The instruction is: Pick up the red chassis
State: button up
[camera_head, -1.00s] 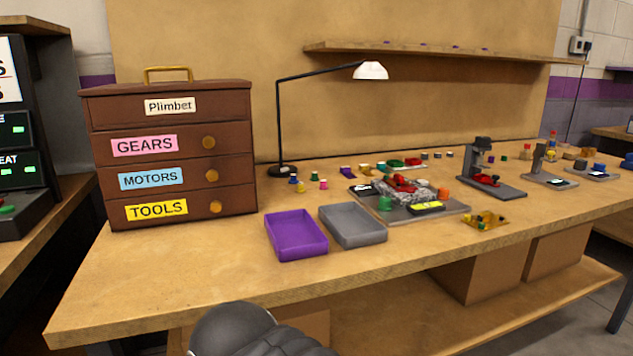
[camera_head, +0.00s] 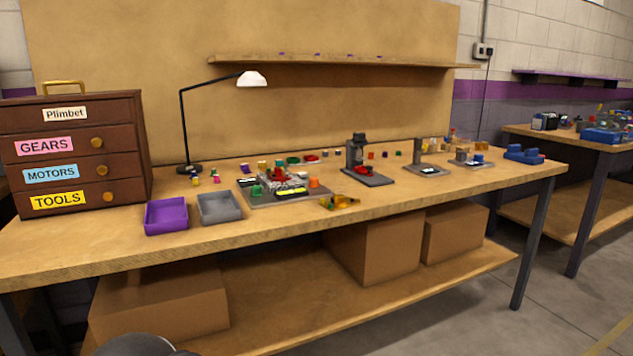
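A small red piece (camera_head: 281,174) sits on a grey, rough-looking block on a flat grey board (camera_head: 290,199) in the middle of the workbench. Another red piece (camera_head: 364,170) lies on the dark base of a small press (camera_head: 357,150) to the right. Both are small in the picture, and I cannot tell which is the red chassis. My gripper is not in view. Only a dark rounded part of my arm shows at the bottom left edge, well in front of the bench.
A purple tray (camera_head: 166,217) and a grey tray (camera_head: 219,207) stand left of the board. A brown drawer cabinet (camera_head: 75,150) and a black lamp (camera_head: 184,125) are further left. Open floor lies to the right.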

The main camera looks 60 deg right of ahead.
aim_at(279, 172)
jog(key=k, duration=0.35)
jog(key=z, duration=0.9)
